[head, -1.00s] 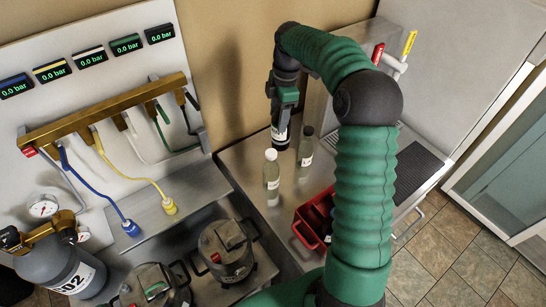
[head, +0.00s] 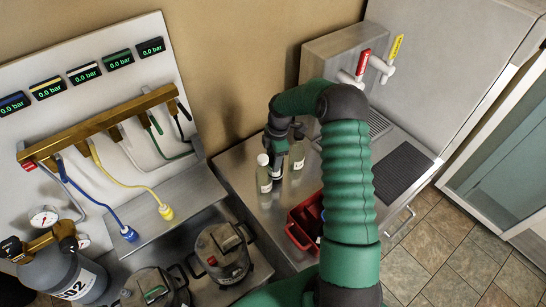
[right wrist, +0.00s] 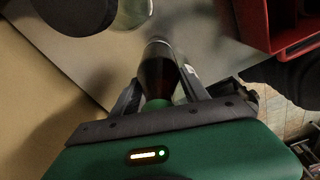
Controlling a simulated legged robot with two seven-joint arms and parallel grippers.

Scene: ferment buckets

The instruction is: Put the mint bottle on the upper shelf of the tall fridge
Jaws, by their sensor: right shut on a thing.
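My right gripper (head: 276,153) is shut on a dark bottle (head: 277,172) with a pale label, at the steel counter between two other bottles. In the right wrist view the dark bottle (right wrist: 158,72) sits between the fingers, with green at its near end. I cannot tell whether its base touches the counter or whether it is the mint bottle. A white-capped bottle (head: 264,178) stands just left of it, and a dark-capped bottle (head: 297,155) just right. A glass-doored cabinet (head: 500,165), perhaps the tall fridge, is at the right; its upper shelf is not visible. My left gripper is not in view.
A red crate (head: 299,237) stands on the counter in front of the bottles, partly behind my right arm. A tap box (head: 335,55) with red and yellow handles is behind. Lidded steel buckets (head: 222,252) and a gas panel (head: 90,110) are at left.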

